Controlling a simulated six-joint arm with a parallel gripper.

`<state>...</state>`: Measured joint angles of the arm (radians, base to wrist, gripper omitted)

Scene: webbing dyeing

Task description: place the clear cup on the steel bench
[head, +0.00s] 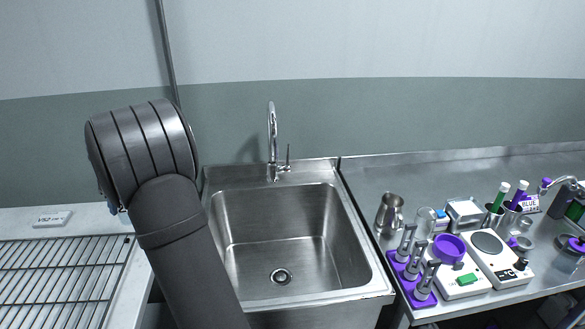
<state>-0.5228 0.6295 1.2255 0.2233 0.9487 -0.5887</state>
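A clear cup (426,222) stands upright on the steel bench (470,176) at the right, beside a steel pitcher (389,214). The cup looks empty, but it is small in the picture, and the purple rack's metal pieces partly hide its lower part. My arm rises at the left of the sink, far from the cup. My gripper does not show; the thick dark arm links hide whatever is behind them.
A steel sink (228,250) with a tall faucet (272,135) lies between the arm and the bench. A wire rack (50,285) is at left. The bench's back is clear.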

